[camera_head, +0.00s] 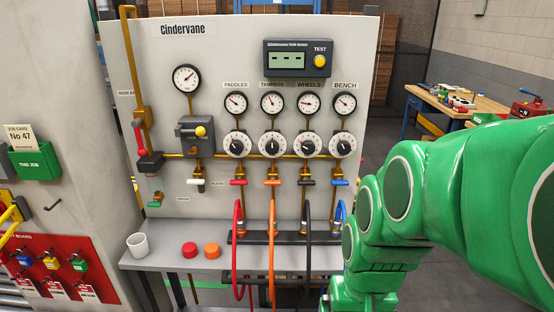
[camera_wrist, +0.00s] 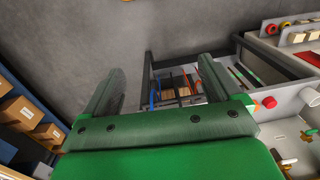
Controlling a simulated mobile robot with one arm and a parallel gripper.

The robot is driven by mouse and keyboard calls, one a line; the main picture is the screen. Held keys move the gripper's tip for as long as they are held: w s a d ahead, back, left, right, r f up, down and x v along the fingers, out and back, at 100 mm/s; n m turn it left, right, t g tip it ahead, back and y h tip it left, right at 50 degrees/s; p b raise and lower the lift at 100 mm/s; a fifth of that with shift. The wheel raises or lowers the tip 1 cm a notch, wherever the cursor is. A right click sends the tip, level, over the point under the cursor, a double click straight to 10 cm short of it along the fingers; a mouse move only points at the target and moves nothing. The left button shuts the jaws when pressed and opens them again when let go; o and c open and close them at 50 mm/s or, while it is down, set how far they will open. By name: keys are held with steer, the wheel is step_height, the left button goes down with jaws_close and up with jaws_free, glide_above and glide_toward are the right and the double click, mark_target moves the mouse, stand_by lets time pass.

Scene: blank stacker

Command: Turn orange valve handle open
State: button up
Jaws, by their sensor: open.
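The orange valve handle (camera_head: 272,183) is a short bar lying level across a vertical brass pipe on the grey panel (camera_head: 218,65). It is under the TAMPERS gauge and dial, between the red handle (camera_head: 237,182) and the black handle (camera_head: 308,183). An orange hose (camera_head: 272,245) hangs below it. My gripper (camera_wrist: 158,85) shows in the wrist view with its two fingers wide apart and nothing between them. It is apart from the orange handle, which I cannot make out in that view. In the head view my green arm fills the right side and the fingers cannot be seen.
A blue handle (camera_head: 340,182) and a white handle (camera_head: 195,182) are on the same panel. Below, the grey shelf (camera_head: 180,262) holds a white cup (camera_head: 138,245), a red knob (camera_head: 189,250) and an orange knob (camera_head: 212,250). Several hoses loop over its front edge.

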mark_target(272, 184)
steer(key=w+a+f+m+t+h, duration=0.1)
steer(key=w+a+f+t, duration=0.3)
steer(key=w, duration=1.1)
steer(key=w+f+m+t+h, duration=0.1)
steer(key=w+t, duration=0.4)
steer(key=w, duration=0.9)
steer(key=w+a+f+m+t+h, duration=0.1)
steer(key=w+a+f+t, duration=0.3)
steer(key=w, duration=1.1)
steer(key=w+a+r+n+t+y, duration=0.1)
steer(key=a+r+n+t+y, duration=0.15)
steer(key=a+t, duration=0.6)
steer(key=shift+n+t, duration=0.35)
steer(key=shift+t, duration=0.1)
steer(key=shift+w+d+r, duration=0.3)
steer(key=shift+w, duration=0.9)
steer(key=shift+w+d+r, duration=0.3)
steer(key=shift+w, duration=0.95)
steer(key=shift+w+d+r, duration=0.3)
steer(key=shift+w, duration=0.9)
steer(key=shift+c, duration=0.4)
